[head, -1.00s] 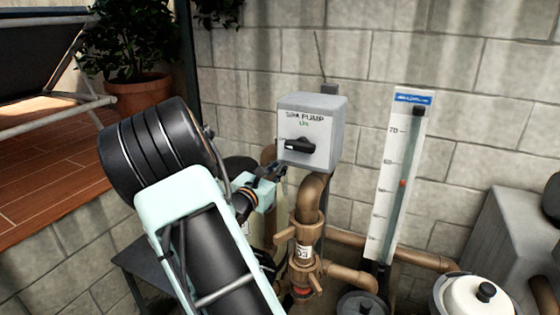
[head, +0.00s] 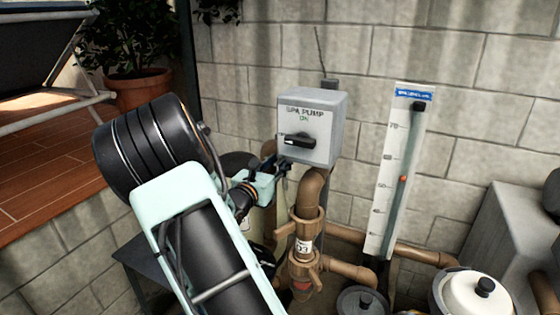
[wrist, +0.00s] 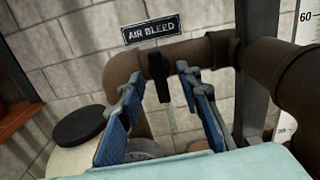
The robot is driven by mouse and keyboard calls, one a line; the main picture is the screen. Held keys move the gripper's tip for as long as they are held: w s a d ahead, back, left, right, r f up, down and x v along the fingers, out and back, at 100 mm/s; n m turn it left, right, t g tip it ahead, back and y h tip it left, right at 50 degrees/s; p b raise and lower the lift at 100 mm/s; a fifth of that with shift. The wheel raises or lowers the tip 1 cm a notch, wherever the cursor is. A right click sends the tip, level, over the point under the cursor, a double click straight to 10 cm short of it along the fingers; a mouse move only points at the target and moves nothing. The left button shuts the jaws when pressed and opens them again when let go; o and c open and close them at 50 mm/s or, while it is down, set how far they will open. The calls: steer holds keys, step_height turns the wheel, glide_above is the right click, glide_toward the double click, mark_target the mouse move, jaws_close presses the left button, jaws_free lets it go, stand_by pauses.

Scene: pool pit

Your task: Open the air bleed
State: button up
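The air bleed is a black handle (wrist: 158,80) on a brown pipe, below a black "AIR BLEED" sign (wrist: 151,30) in the wrist view. The handle hangs roughly upright. My gripper (wrist: 163,75) is open, with its blue-padded fingers either side of the handle's line. The handle shows in the gap near the fingertips, and I cannot tell whether either finger touches it. In the head view my gripper (head: 279,168) is small, just below the left of the grey spa pump box; the bleed handle cannot be made out there.
The spa pump switch box (head: 311,128) stands close to my gripper. Brown pipes with a valve (head: 303,247) run below it. A white flow gauge (head: 400,170) is to the right. A white-lidded vessel (head: 470,294) stands at the lower right. Block wall lies behind.

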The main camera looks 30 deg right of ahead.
steer(key=v, duration=0.7)
stand_by(0.6)
